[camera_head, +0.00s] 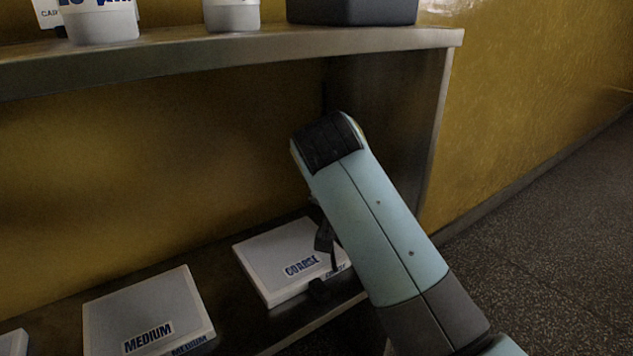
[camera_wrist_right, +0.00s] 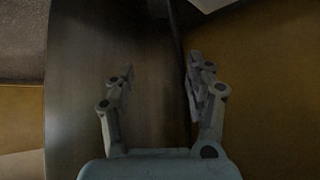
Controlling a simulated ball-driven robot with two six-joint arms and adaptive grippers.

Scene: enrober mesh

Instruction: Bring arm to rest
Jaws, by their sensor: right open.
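My right arm (camera_head: 380,220) comes in from the lower right of the head view and reaches into the shelf unit at its right end. My right gripper shows in the wrist view (camera_wrist_right: 160,68), with its two fingers spread and nothing between them. In the head view its dark fingers are mostly hidden by the arm and show beside the white box marked COARSE (camera_head: 270,262). I cannot tell whether they touch that box. My left gripper is not in view.
A white box marked MEDIUM (camera_head: 145,305) lies to the left on the lower shelf (camera_head: 235,325). The upper shelf (camera_head: 200,55) bears white containers (camera_head: 232,15) and a dark bin (camera_head: 352,10). The side panel (camera_head: 437,140) stands close behind the arm. Speckled floor (camera_head: 560,230) is clear on the right.

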